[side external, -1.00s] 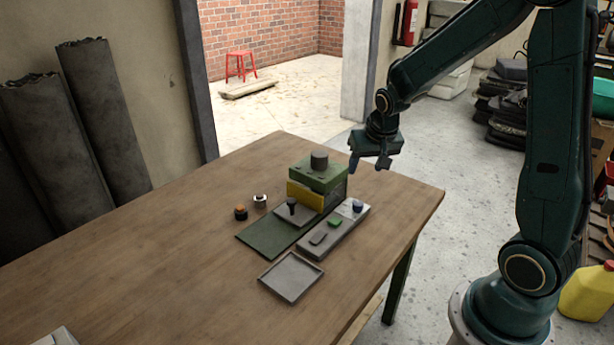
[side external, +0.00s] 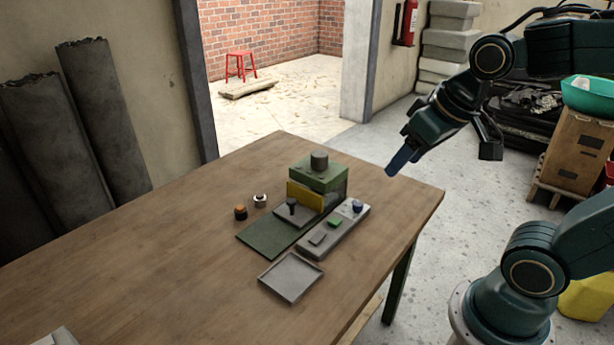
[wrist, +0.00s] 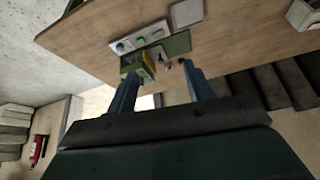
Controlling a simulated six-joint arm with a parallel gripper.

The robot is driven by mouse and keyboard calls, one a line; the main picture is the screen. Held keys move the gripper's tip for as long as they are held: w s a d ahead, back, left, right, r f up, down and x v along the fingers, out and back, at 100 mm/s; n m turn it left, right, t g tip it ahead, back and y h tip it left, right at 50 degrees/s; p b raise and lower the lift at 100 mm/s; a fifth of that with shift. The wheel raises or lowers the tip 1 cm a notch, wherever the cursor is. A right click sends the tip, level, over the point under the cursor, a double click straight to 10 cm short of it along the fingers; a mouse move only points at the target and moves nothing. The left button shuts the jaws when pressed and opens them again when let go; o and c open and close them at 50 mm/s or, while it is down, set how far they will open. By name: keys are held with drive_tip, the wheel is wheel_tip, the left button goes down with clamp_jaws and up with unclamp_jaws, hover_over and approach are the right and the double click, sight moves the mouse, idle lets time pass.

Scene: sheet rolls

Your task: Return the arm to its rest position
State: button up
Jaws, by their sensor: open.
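The green and yellow machine (side external: 320,178) stands on the table, apart from the fingers. It also shows in the wrist view (wrist: 140,66).
The wooden table (side external: 150,255) carries a grey control strip (side external: 322,240) with buttons, an empty grey tray (side external: 290,276), and an orange-black cylinder (side external: 240,212) beside a white-black one (side external: 260,200). A wooden crate (side external: 578,150) with a green bowl (side external: 590,95) stands at right.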

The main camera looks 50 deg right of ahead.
drive_tip(key=shift+n+y, duration=0.3)
drive_tip(key=shift+n, duration=0.6)
drive_tip(key=s, duration=0.1)
drive_tip(key=s+a, duration=0.1)
drive_tip(key=s, duration=0.1)
drive_tip(key=s+a, duration=0.1)
drive_tip(key=s, duration=0.1)
drive_tip(key=shift+r, duration=0.4)
